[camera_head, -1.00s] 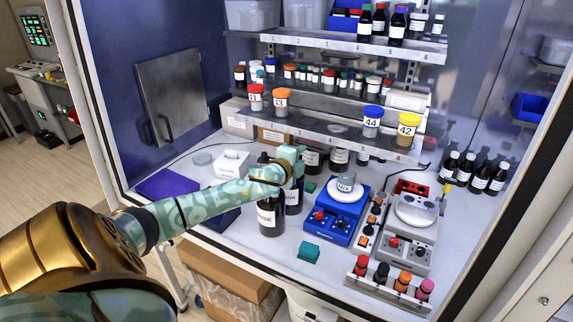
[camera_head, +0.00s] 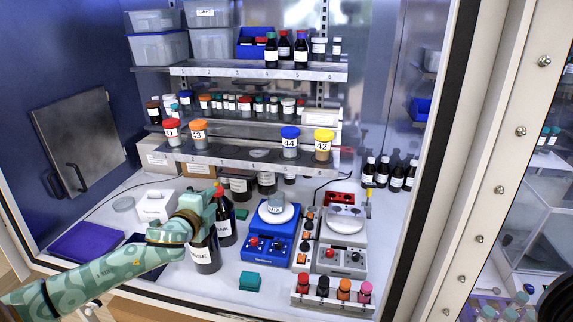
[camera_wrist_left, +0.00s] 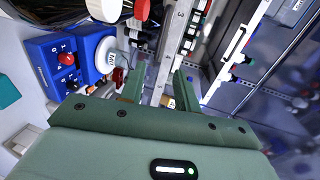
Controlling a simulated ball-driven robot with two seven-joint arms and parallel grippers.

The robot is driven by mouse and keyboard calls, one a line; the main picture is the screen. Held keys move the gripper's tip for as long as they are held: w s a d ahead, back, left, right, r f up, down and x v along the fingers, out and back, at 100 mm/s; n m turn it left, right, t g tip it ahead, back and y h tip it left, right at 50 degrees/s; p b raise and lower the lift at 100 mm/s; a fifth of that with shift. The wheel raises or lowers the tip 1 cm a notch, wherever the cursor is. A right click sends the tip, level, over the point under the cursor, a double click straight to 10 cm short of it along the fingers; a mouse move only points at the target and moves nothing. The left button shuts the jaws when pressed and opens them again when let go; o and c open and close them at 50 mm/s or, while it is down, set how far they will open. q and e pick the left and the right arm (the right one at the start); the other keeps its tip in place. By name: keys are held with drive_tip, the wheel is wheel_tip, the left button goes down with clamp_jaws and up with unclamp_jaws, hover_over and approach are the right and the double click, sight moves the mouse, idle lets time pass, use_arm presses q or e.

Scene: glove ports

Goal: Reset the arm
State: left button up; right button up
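My left arm, in a green patterned sleeve, comes in from the lower left of the head view. Its gripper (camera_head: 214,194) is in front of the shelves, overlapping the dark bottles in the picture. In the left wrist view the two green fingers (camera_wrist_left: 159,88) stand apart with nothing seen held between them. A dark rinse bottle (camera_head: 205,256) shows below the gripper, its top hidden by the arm. A red-capped dark bottle (camera_head: 226,222) is just right of it. My right gripper is not in view.
A blue stirrer (camera_head: 268,247) and a grey one (camera_head: 341,258) stand right of the bottles. Shelves (camera_head: 250,165) with numbered jars lie behind. A rack (camera_head: 330,304) of colour-capped bottles is at the front. A purple slab (camera_head: 86,242) lies left. The cabinet frame (camera_head: 425,160) stands right.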

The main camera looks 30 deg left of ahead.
use_arm(q)
drive_tip(key=s+d+f+n+g, duration=0.4)
drive_tip(key=s+d+f, duration=0.1)
drive_tip(key=s+d, duration=0.5)
drive_tip(key=s+d+f+n+g, duration=0.35)
drive_tip(key=s+d+f, duration=0.25)
drive_tip(key=s+d, duration=0.45)
drive_tip(key=s+d+f+g+h+b, duration=0.1)
drive_tip(key=s+f+b, duration=0.15)
drive_tip(key=f, duration=1.05)
drive_tip(key=s+d+f+g+h+b, duration=0.1)
drive_tip(key=s+f+b, duration=0.15)
drive_tip(key=f, duration=0.95)
drive_tip(key=s+d+f+g+h+b, duration=0.15)
drive_tip(key=f+b, duration=0.25)
drive_tip(key=f, duration=0.9)
drive_tip(key=s+a+f+n+g+h+b, duration=0.1)
drive_tip(key=s+f+n+g+b, duration=0.2)
drive_tip(key=s+f, duration=1.5)
drive_tip(key=shift+s+f+b, duration=0.15)
drive_tip(key=shift+s+b, duration=0.15)
drive_tip(key=shift+b, duration=0.8)
